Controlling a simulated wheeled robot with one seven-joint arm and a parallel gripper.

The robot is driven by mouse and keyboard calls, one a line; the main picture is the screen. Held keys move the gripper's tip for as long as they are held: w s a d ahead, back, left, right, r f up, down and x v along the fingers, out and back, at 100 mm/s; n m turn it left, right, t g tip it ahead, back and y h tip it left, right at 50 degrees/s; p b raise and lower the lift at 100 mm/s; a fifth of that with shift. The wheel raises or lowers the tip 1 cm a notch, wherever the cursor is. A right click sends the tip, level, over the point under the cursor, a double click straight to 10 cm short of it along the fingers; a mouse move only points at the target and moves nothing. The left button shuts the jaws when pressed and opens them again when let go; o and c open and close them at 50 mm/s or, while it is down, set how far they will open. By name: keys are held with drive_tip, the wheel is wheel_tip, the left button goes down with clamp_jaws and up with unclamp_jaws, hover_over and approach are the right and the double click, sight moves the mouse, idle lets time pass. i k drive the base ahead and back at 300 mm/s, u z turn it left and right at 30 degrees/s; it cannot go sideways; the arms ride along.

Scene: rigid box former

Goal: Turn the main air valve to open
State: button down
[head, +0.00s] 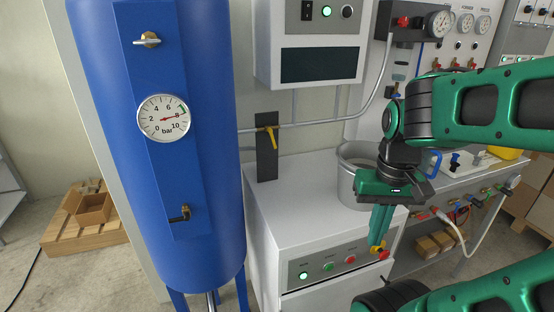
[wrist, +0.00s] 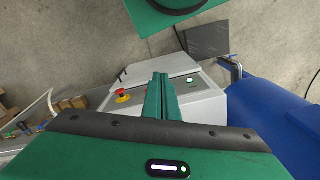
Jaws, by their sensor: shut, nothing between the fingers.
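A yellow lever valve (head: 268,134) sits on the grey pipe between the blue tank and the machine, in front of a dark upright plate. Its lever points downward, across the pipe; I take this as the main air valve, though no label is readable. My gripper (head: 378,243) is shut and empty, pointing down in front of the white cabinet, well to the right of and below the yellow valve. Its closed fingers also show in the wrist view (wrist: 162,95). The yellow valve cannot be made out in the wrist view.
The blue tank (head: 205,120) carries a gauge (head: 164,118) with its needle near 8 bar and two smaller valves. A red emergency button (head: 383,254) is close beside my fingertips. A metal pot (head: 349,180) stands on the cabinet.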

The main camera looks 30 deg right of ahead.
sight(270, 130)
drive_tip(key=z, duration=0.05)
drive_tip(key=k, duration=0.3)
drive_tip(key=z, duration=1.55)
drive_tip(key=k, duration=1.45)
drive_tip(key=u, duration=0.3)
drive_tip(key=i, duration=1)
